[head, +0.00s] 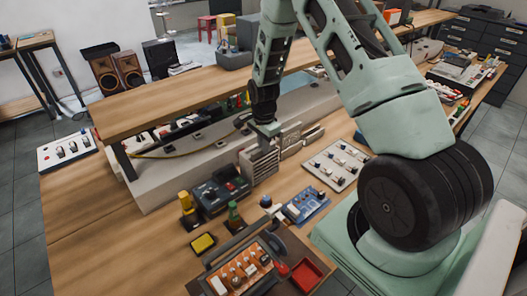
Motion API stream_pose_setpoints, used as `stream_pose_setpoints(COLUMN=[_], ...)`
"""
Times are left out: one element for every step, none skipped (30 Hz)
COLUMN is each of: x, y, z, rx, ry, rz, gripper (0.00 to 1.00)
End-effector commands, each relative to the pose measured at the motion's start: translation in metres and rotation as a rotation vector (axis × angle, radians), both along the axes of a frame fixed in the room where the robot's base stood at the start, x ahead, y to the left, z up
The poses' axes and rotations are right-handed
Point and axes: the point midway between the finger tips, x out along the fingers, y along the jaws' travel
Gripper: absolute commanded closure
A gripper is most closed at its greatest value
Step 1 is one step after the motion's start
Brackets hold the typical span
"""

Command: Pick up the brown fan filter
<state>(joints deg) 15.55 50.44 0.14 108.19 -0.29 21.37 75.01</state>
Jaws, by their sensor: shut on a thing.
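My gripper (265,140) points down over the middle of the wooden workbench (100,222), beside the long pale raised ledge. A slatted, grey-brown upright block (259,164), which looks like the brown fan filter, is directly beneath it. My gripper is shut on the top of this block. The fingertips are small and partly hidden by the gripper body. Whether the block's lower edge touches the bench is hard to tell. Similar slatted pieces (291,141) stand just to the right, close to the gripper.
A dark device with a red part (220,191) stands left of the block. A blue circuit board (306,205) and a white switch panel (338,164) lie to the right. A toolbox (243,268) and red tray (306,276) are in front. A wooden shelf (160,103) overhangs behind.

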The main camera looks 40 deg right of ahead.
Motion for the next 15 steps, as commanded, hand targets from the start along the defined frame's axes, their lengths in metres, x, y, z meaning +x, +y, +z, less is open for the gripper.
stream_pose_setpoints(x=[0.0,0.001,0.001,0.001,0.001,0.001,0.001,0.001,0.001,0.001,0.001,0.001,0.001,0.001,0.002], y=[0.0,0.0,0.0,0.0,0.0,0.0,0.0,0.0,0.0,0.0,-0.001,-0.001,0.0,0.0,0.0], z=[0.002,0.004,0.006,0.009,0.011,0.016,0.019,0.023,0.029,0.033,0.038,0.045,0.05,0.055,0.063], rx=[-0.001,-0.001,-0.001,-0.001,-0.001,-0.001,-0.001,0.0,-0.001,-0.001,-0.002,-0.002,-0.002,-0.002,-0.002], ry=[-0.001,-0.002,-0.002,-0.002,-0.002,-0.004,-0.003,-0.003,-0.005,-0.004,-0.005,-0.005,-0.005,-0.006,-0.006], rz=[0.0,0.0,0.0,0.0,0.0,-0.001,-0.001,-0.001,-0.001,-0.001,0.0,0.0,0.0,0.0,0.0], gripper=[1.0,1.0,1.0,1.0,1.0,1.0,1.0,1.0,1.0,1.0,1.0,1.0,1.0,1.0,1.0])
